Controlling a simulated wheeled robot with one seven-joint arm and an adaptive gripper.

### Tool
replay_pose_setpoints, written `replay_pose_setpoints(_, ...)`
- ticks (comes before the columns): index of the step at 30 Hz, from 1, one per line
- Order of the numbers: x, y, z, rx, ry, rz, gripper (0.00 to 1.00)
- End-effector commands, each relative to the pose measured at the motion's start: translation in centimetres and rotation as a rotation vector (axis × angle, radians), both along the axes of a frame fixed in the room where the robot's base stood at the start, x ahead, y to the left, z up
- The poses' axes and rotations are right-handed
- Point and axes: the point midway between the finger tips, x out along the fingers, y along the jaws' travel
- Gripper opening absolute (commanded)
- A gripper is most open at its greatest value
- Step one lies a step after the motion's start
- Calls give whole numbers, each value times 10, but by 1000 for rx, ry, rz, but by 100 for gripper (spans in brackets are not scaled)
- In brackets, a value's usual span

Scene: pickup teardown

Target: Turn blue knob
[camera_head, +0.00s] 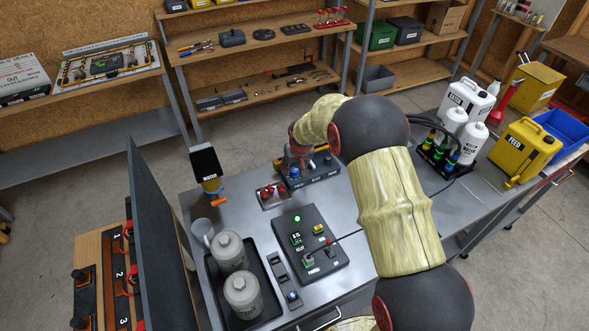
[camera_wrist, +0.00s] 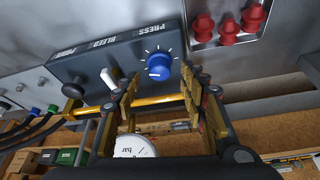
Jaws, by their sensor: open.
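The blue knob (camera_wrist: 158,66) sits on a dark grey panel (camera_wrist: 95,68) beside the word PRESS, with white tick marks around it. It lies between and just beyond the fingertips of my open gripper (camera_wrist: 157,84) in the wrist view. I cannot tell whether a finger touches it. In the head view the blue knob (camera_head: 294,172) shows small on the panel (camera_head: 320,170) on the steel bench, and my gripper (camera_head: 301,151) is close above it, partly hidden by my arm.
A white lever (camera_wrist: 108,78) and a black knob (camera_wrist: 73,90) stand on the same panel. A round gauge (camera_wrist: 134,148) is near my left finger. A black control box (camera_head: 312,245) and grey bottles (camera_head: 230,252) stand nearer.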

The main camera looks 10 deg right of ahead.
Motion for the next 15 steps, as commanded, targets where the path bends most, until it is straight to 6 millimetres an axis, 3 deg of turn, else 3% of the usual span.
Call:
replay_pose_setpoints(6,-17,0,45,0,-4,0,42)
replay_pose_setpoints(15,-34,0,82,0,0,0,42)
